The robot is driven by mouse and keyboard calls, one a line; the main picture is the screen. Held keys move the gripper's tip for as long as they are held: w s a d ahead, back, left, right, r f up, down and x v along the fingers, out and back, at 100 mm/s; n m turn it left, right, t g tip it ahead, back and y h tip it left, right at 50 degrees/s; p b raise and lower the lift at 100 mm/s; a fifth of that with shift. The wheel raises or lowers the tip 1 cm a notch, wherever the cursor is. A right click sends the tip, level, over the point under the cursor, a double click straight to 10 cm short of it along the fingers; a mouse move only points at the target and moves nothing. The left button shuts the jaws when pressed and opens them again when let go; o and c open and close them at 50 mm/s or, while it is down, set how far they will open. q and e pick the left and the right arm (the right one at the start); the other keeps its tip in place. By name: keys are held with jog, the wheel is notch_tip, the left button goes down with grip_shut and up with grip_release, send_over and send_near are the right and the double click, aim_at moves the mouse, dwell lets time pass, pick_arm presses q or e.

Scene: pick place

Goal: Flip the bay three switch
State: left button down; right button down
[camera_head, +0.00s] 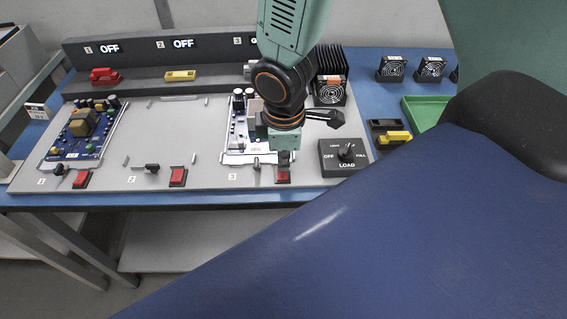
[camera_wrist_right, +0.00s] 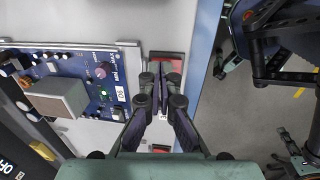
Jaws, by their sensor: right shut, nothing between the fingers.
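The bay three switch (camera_head: 283,176) is a red rocker at the front edge of the grey panel, right of the label 3. My right gripper (camera_head: 283,157) is just above and behind it, pointing down, shut and empty. In the right wrist view its closed fingers (camera_wrist_right: 157,78) lie over the switch area, with red (camera_wrist_right: 168,57) showing beyond them. I cannot tell if they touch the switch. The bay three circuit board (camera_head: 240,125) is partly hidden by my arm and also shows in the wrist view (camera_wrist_right: 75,85). The bay three display is mostly hidden. My left gripper is not in view.
A black load knob box (camera_head: 345,158) stands close on the right. Bays one and two have red switches (camera_head: 82,179) (camera_head: 178,177) and OFF displays (camera_head: 110,48) (camera_head: 183,44). Bay two (camera_head: 160,125) has no board. A green tray (camera_head: 425,112) and fans (camera_head: 392,68) are at right.

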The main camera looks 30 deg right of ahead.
jog(key=shift+w+f, duration=0.15)
jog(key=shift+f, duration=0.1)
jog(key=shift+d+f+b, duration=0.1)
jog(key=shift+f+b, duration=0.3)
jog(key=shift+b, duration=0.1)
jog(key=shift+r, duration=0.15)
jog(key=shift+p, duration=0.3)
